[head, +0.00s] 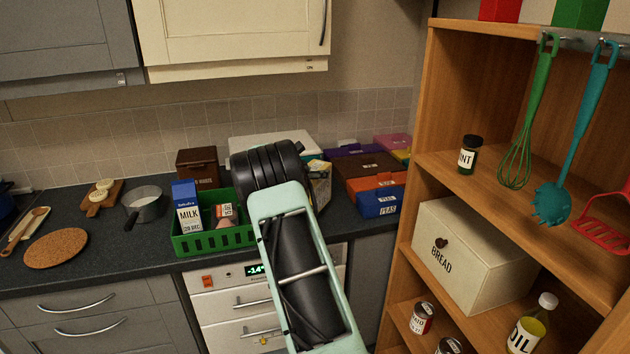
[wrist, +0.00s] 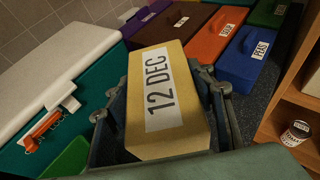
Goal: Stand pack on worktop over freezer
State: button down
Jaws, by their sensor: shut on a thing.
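The pack is a yellow box with a white "12 DEC" label (wrist: 190,122). My gripper (wrist: 158,100) is shut on it, one finger on each side. In the head view only part of the pack (head: 321,185) shows, behind my arm. I cannot tell whether its base touches the worktop. The dark worktop (head: 362,224) runs along the wall. The white freezer (head: 225,306), with a lit display and drawers, is below it, partly hidden by my arm.
A green crate (head: 205,243) with a milk carton stands left of my gripper. A teal cool box with white lid (wrist: 48,62) is close left of the pack. Coloured lidded boxes, including a blue one (wrist: 245,60), stand behind and right. Wooden shelves (head: 432,165) rise at right.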

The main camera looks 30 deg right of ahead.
aim_at(313, 188)
jog(key=f, duration=0.2)
jog(key=d+f+p, duration=0.1)
jog(key=f, duration=0.1)
jog(key=shift+w, duration=0.2)
jog(key=shift+f, duration=0.15)
jog(key=c, duration=0.9)
grip_release()
jog(key=shift+a, duration=0.15)
jog(key=b+v, duration=0.2)
jog(key=v, duration=1)
